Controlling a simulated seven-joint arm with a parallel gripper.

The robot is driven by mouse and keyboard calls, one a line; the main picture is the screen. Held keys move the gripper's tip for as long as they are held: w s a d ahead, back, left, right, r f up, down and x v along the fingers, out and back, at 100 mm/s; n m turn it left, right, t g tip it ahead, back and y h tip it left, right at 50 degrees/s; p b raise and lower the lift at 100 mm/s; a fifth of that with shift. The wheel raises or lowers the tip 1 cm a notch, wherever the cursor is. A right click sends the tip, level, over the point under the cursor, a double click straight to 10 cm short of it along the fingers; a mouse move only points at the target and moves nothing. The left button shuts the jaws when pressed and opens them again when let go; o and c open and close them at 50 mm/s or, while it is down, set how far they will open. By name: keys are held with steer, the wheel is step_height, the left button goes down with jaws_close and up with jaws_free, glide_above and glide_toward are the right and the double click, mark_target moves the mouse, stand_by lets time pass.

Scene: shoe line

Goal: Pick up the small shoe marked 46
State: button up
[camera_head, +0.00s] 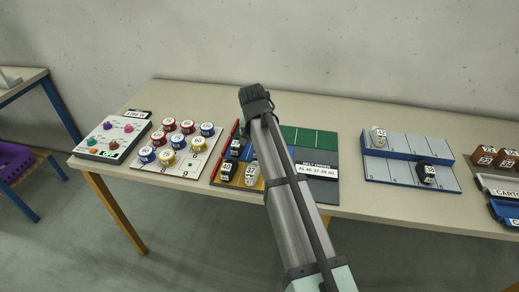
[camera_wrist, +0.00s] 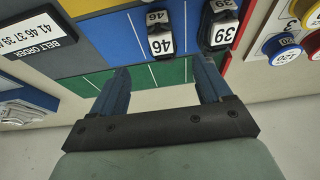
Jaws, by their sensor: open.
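The small dark shoe marked 46 (camera_wrist: 159,38) lies on the blue strip in the wrist view, its white label facing me. My gripper (camera_wrist: 160,70) is open, with nothing between its fingers. Shoe 46 is just beyond the fingertips, roughly centred between them in the picture. I cannot tell the height gap. In the head view my gripper (camera_head: 256,96) is at the back of the table, and my arm crosses the shoe mat; I cannot make out shoe 46 there.
A dark shoe marked 39 (camera_wrist: 222,28) lies right of shoe 46. The belt order sign (camera_head: 317,170) is on the mat. A black shoe (camera_head: 228,171) and a white shoe (camera_head: 250,175) are on yellow. Numbered tins (camera_head: 168,124) stand left; a blue-edged rack (camera_head: 400,147) stands right.

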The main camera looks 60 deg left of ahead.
steer(key=shift+a+x, duration=0.2)
steer(key=shift+x, duration=4.35)
steer(key=shift+s, duration=0.1)
steer(key=shift+r, duration=0.1)
steer(key=c, duration=1.1)
